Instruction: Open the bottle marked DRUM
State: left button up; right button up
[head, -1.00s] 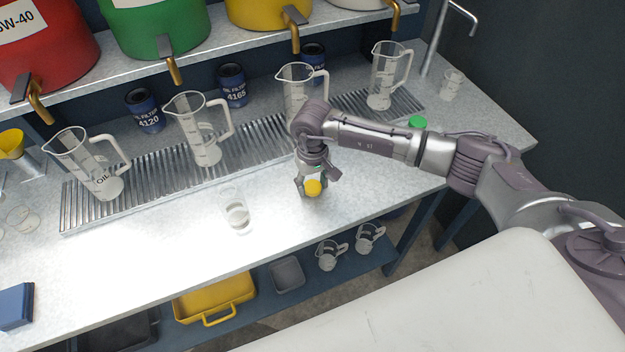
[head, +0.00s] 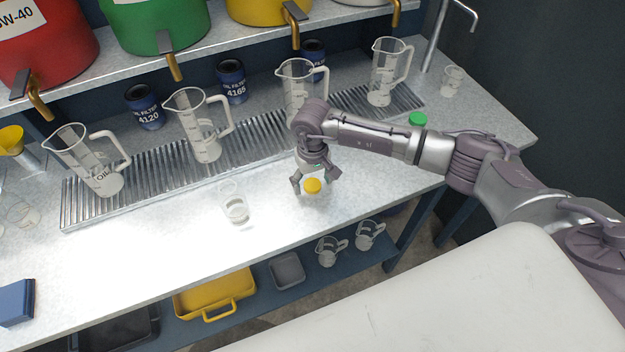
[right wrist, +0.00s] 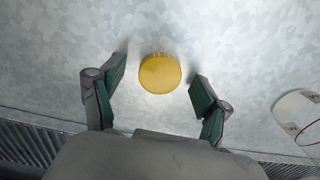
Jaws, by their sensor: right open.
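A round yellow cap (head: 313,185) lies on the bench top, apart from any bottle. My right gripper (head: 315,179) is open above it, with one finger on each side. In the right wrist view the cap (right wrist: 160,73) sits between the spread fingers of the right gripper (right wrist: 158,78), with gaps on both sides. A small clear vessel (head: 236,208) stands to the left on the bench, with no cap visible on it. It seems to show at the right edge of the right wrist view (right wrist: 298,112). No DRUM marking is legible. My left gripper is out of view.
Clear jugs (head: 205,145) stand along a ribbed drip tray (head: 150,182) behind. A green cap-like disc (head: 418,119) shows behind my right arm. A blue box (head: 15,302) is at the front left. The bench front between it and my gripper is largely clear.

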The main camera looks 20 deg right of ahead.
aim_at(312, 184)
jog(key=shift+r+b, duration=0.3)
jog(key=shift+r, duration=0.1)
notch_tip(312, 184, up, 11)
jog(key=b, duration=0.3)
jog(key=shift+r, duration=0.2)
